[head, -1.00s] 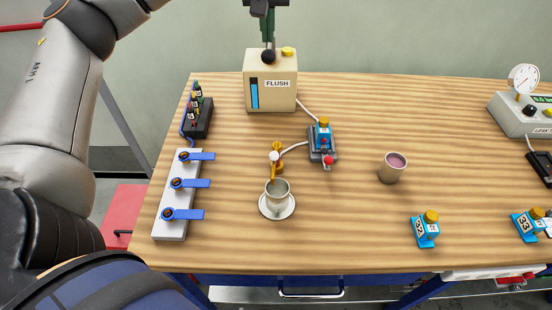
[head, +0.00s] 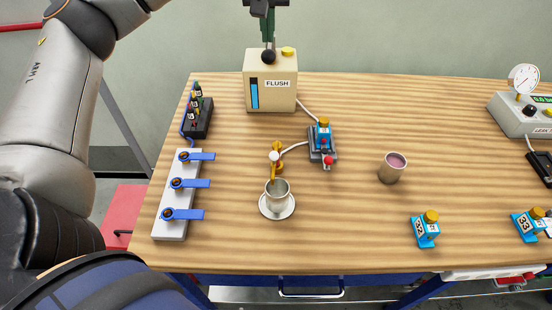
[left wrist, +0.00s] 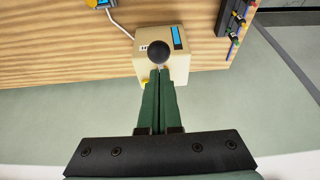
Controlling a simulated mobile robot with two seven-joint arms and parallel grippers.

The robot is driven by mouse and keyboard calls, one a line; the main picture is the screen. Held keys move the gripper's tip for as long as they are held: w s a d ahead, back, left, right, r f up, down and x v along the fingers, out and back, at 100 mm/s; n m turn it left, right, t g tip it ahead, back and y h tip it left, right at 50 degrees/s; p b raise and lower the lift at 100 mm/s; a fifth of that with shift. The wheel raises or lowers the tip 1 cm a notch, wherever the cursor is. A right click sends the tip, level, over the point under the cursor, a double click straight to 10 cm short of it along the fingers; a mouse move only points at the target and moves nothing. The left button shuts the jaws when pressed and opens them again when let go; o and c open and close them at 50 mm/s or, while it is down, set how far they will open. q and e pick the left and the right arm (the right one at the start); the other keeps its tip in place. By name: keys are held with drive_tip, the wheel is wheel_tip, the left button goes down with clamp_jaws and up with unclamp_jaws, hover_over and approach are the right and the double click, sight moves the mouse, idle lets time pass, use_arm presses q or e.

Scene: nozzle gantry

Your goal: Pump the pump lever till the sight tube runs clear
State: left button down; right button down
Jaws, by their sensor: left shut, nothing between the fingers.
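The pump is a cream box marked FLUSH (head: 284,98) at the back left of the table. Its lever shows as a black ball knob (head: 268,57) at the box's top front; the rest of the lever is hidden. The sight tube (head: 254,94) on the box's front is a blue upright strip with a dark top. My left gripper (head: 268,43) is shut and empty, with its green fingertips right at the knob. In the left wrist view the fingertips (left wrist: 160,72) point at the black knob (left wrist: 158,52); I cannot tell if they touch. My right gripper is not in view.
A yellow button (head: 288,51) sits on the box beside the knob. A metal cup (head: 277,195) stands under a brass nozzle (head: 275,170). Blue-handled valves (head: 176,195) line the left edge. The middle of the table behind the brown cup (head: 392,168) is clear.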

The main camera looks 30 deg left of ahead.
sight(268, 54)
use_arm(q)
drive_tip(key=shift+f, duration=0.15)
drive_tip(key=shift+f+b, duration=2.05)
drive_tip(key=shift+f, duration=2.05)
drive_tip(key=shift+r+p, duration=0.2)
drive_tip(key=shift+p, duration=0.55)
drive_tip(key=shift+r+p, duration=0.8)
drive_tip(key=shift+r, duration=0.05)
wheel_tip(268, 54, up, 6)
drive_tip(key=p, duration=0.6)
drive_tip(key=shift+r, duration=0.25)
drive_tip(key=shift+f, duration=0.1)
